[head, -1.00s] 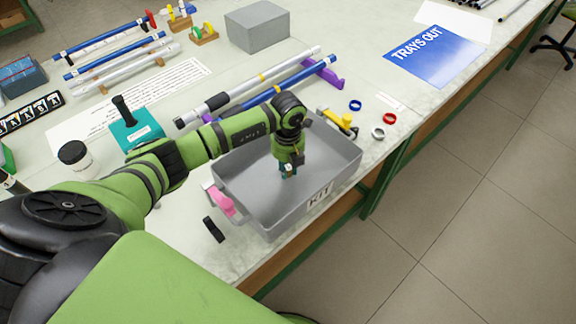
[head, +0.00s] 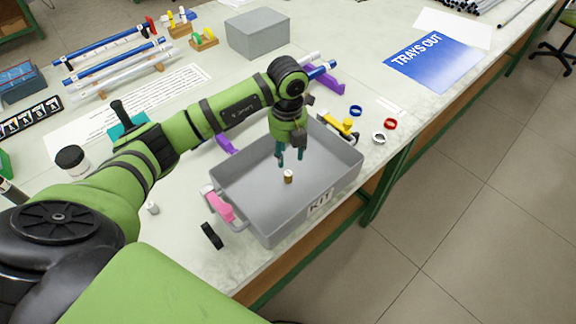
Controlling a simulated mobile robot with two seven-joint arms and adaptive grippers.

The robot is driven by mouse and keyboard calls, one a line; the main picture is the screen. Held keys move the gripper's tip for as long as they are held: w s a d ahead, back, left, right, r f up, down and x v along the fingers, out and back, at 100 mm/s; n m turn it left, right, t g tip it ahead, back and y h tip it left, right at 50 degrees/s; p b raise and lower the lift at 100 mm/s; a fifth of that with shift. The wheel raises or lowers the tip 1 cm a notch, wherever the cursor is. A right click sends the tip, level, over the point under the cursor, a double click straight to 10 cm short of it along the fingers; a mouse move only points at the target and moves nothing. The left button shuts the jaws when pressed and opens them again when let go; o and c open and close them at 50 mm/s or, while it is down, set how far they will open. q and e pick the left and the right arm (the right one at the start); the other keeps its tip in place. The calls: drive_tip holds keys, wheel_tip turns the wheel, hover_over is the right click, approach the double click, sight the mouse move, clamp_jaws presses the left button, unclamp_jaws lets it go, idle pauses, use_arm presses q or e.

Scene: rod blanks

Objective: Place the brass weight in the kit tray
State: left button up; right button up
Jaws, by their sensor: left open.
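The grey kit tray (head: 318,208), marked KIT on its front wall, stands near the table's front edge. The small brass weight (head: 288,177) is inside the tray, upright on or close to its floor. My left gripper (head: 290,157) hangs above the tray with its fingers apart, just above the weight and clear of it. My right gripper is not in view.
A pink clamp (head: 219,206) and a yellow clamp (head: 340,124) sit at the tray's ends. A black piece (head: 211,236) lies left of the tray. Blue, white and red rings lie to the right. A grey box (head: 258,34) and rods stand behind.

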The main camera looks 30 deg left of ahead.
use_arm(q)
drive_tip(key=shift+r, duration=1.6)
